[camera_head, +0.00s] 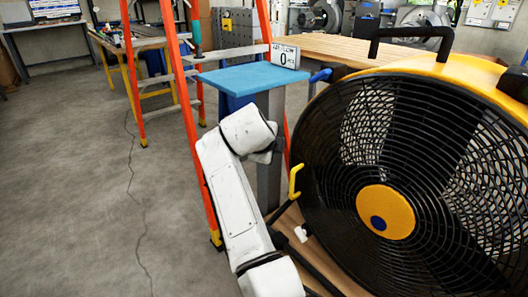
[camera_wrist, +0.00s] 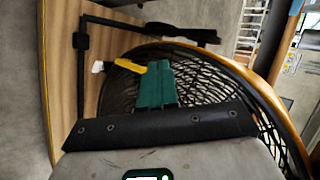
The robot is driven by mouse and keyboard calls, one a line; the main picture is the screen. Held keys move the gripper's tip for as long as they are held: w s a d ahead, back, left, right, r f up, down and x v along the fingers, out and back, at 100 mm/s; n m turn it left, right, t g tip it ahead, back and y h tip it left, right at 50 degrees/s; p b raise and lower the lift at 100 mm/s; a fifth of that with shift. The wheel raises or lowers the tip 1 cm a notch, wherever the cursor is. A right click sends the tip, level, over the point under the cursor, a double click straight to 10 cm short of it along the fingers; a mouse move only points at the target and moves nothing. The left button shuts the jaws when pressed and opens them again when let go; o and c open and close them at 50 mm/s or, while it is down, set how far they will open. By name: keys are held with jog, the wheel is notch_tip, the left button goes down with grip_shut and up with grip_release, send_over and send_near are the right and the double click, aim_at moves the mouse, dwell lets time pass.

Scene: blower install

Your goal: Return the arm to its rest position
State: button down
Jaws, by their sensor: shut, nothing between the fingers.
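My white arm (camera_head: 236,195) rises from the bottom middle of the head view, left of the fan, and bends at the top. My gripper shows in the wrist view (camera_wrist: 157,68) as two green fingers closed together with nothing between them. In the head view I cannot make out its fingers. The large yellow-and-black drum fan (camera_head: 385,212) stands upright at the right. In the wrist view its grille (camera_wrist: 215,90) lies beyond the fingers. A yellow lever (camera_head: 295,181) sits at the fan's left side; a yellow piece also shows beside the fingertips (camera_wrist: 130,66), and I cannot tell if they touch.
A stand with a blue top (camera_head: 250,78) and an airflow display reading 0 (camera_head: 285,57) is close behind my arm. An orange ladder (camera_head: 182,95) stands left of it. A wooden workbench (camera_head: 345,50) is behind. The grey floor at left is clear.

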jog(key=s+d+f+n+g, duration=0.2)
jog(key=s+d+f+n, duration=0.2)
jog(key=s+d+f, duration=0.5)
jog(key=s+d+f+n+g, duration=0.2)
jog(key=s+d+f+n, duration=0.2)
jog(key=s+d+f, duration=0.6)
jog(key=s+d+f+n+g+y, duration=0.1)
jog(key=s+d+f+n, duration=0.15)
jog(key=s, duration=0.45)
jog(key=s+d+f+n+g, duration=0.1)
jog(key=s+f+n, duration=0.25)
jog(key=s, duration=0.35)
jog(key=s+d+f+n+g+y, duration=0.1)
jog(key=s+f+n, duration=0.1)
jog(key=s+f, duration=0.3)
jog(key=s+r+n+g+y, duration=0.15)
jog(key=s+n, duration=0.35)
jog(key=s, duration=1.1)
notch_tip(320, 180, up, 25)
jog(key=p, duration=2.5)
jog(key=shift+a+r+n, duration=0.2)
jog(key=shift+n, duration=0.2)
